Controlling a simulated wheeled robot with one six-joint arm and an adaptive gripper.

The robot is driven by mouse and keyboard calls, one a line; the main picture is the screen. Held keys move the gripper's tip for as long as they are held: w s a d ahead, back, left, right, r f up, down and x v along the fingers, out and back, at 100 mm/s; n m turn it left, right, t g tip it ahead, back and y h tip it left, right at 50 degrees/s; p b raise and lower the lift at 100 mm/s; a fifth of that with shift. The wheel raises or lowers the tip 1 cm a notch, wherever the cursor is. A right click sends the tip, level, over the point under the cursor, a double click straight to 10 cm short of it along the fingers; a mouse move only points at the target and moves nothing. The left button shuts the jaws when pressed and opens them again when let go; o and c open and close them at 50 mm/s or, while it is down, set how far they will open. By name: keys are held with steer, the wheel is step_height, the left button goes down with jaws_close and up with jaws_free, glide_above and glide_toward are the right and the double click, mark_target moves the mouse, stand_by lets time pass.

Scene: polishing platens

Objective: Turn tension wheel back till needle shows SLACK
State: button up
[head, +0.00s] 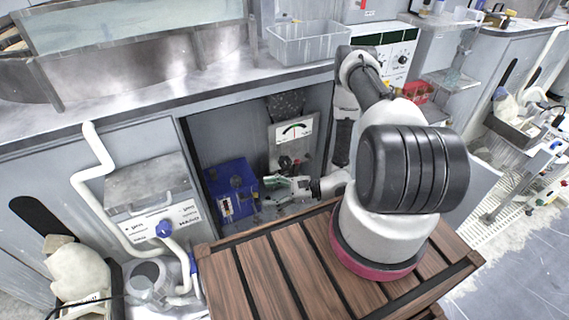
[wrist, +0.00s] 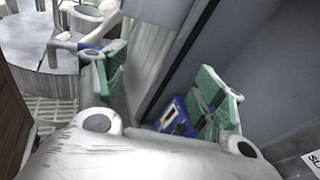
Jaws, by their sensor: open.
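The tension dial (head: 294,129), a white plate with a green arc, stands inside the open cabinet bay. Its needle and lettering are too small to read in the head view. A small dark round part (head: 285,162) below the dial may be the tension wheel; my gripper partly crowds it. My gripper (head: 272,183) is just below and in front of it, pointing left, apart from the dial. In the wrist view my gripper (wrist: 163,88) is open, green pads wide apart with nothing between them. The edge of a white plate with letters (wrist: 313,162) shows at lower right; no wheel is visible there.
A blue box (head: 230,187) stands in the bay left of my gripper; it also shows in the wrist view (wrist: 176,117). A grey machine (head: 155,205) with a blue knob stands left of the bay. A wooden slatted top (head: 260,275) lies in front. Bay walls limit sideways room.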

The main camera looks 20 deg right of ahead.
steer(key=w+d+f+m+t+h, duration=0.1)
steer(key=w+f+m+t+h, duration=0.3)
steer(key=f, duration=0.4)
steer(key=m+t+h, duration=0.1)
steer(key=t+h, duration=0.6)
steer(key=h, duration=0.3)
glide_toward(286, 164)
steer(key=w, duration=0.4)
steer(key=shift+w+a+f, duration=0.2)
steer(key=shift+a, duration=0.05)
steer(key=w, duration=0.7)
steer(key=shift+a, duration=0.15)
steer(key=c, duration=1)
